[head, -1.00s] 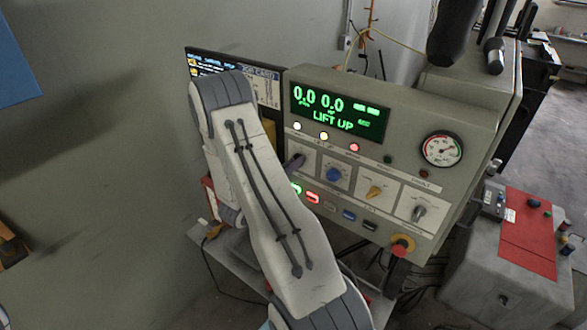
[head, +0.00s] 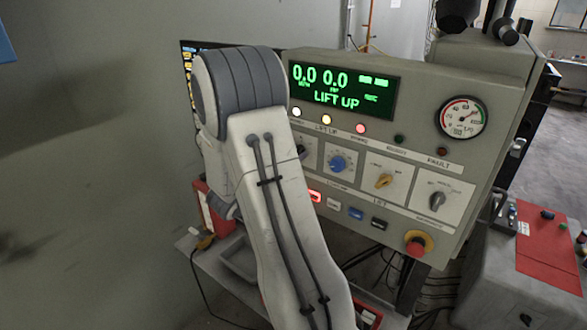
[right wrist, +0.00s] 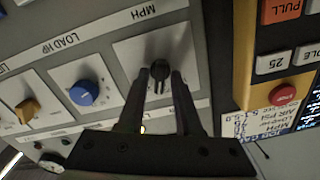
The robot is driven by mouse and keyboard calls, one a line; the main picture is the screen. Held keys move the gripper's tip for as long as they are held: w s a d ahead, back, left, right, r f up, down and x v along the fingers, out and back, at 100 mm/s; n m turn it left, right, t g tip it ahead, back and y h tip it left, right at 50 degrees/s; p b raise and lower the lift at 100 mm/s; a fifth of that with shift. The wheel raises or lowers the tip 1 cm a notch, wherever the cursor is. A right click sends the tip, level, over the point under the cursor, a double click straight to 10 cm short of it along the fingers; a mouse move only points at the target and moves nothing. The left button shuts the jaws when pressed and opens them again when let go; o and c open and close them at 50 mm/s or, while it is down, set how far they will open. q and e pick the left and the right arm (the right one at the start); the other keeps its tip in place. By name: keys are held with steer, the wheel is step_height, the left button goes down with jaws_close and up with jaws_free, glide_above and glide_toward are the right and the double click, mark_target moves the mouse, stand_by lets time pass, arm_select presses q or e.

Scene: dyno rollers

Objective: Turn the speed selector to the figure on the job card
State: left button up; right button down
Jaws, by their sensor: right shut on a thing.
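The speed selector is a dark knob (right wrist: 158,68) on a pale plate marked MPH in the right wrist view. My right gripper (right wrist: 160,82) has its two dark fingers on either side of the knob and is shut on it. The figure the knob points at cannot be read. In the head view my right arm covers most of the selector and the gripper. The job card (right wrist: 268,122) shows upside down in the right wrist view; its figures are too small to read surely. In the head view my arm hides it. My left gripper is not in view.
The grey console (head: 470,90) has a green display (head: 342,90) reading 0.0, 0.0 and LIFT UP. Beside the selector are a blue knob (head: 338,163), a yellow knob (head: 384,181) and a grey knob (head: 437,201). A red emergency button (head: 415,246) sits lower right.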

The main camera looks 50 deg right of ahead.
steer(key=shift+f+m+b, duration=0.1)
steer(key=shift+m+b, duration=2.4)
steer(key=shift+b, duration=0.6)
steer(key=c, duration=0.9)
jaws_free()
steer(key=a, duration=0.3)
steer(key=a+b, duration=0.1)
steer(key=a, duration=0.3)
steer(key=s+a+b, duration=0.1)
steer(key=a, duration=0.2)
steer(key=shift+a, duration=0.25)
